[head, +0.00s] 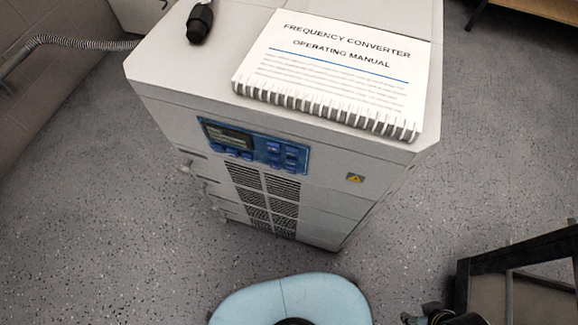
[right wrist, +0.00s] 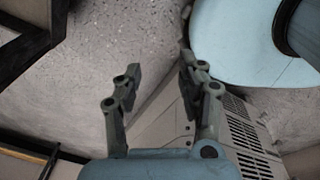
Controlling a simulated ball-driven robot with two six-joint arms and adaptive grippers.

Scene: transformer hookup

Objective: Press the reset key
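The frequency converter cabinet (head: 340,195) is a light grey upright box in the middle of the head view. A blue control panel (head: 256,146) sits high on its front, with a dark display (head: 229,137) at its left and several blue keys (head: 288,154) at its right. The key labels are too small to read, so I cannot tell which is the reset key. My right gripper is open and empty in the right wrist view (right wrist: 160,72), apart from the panel. Only part of it shows at the head view's bottom edge. My left gripper is not in view.
A spiral-bound manual (head: 335,72) and a black handheld object (head: 200,22) lie on the cabinet top. Vent grilles (head: 265,195) are below the panel. A dark-framed structure (head: 520,270) stands at the lower right. A corrugated hose (head: 75,42) runs along the left wall.

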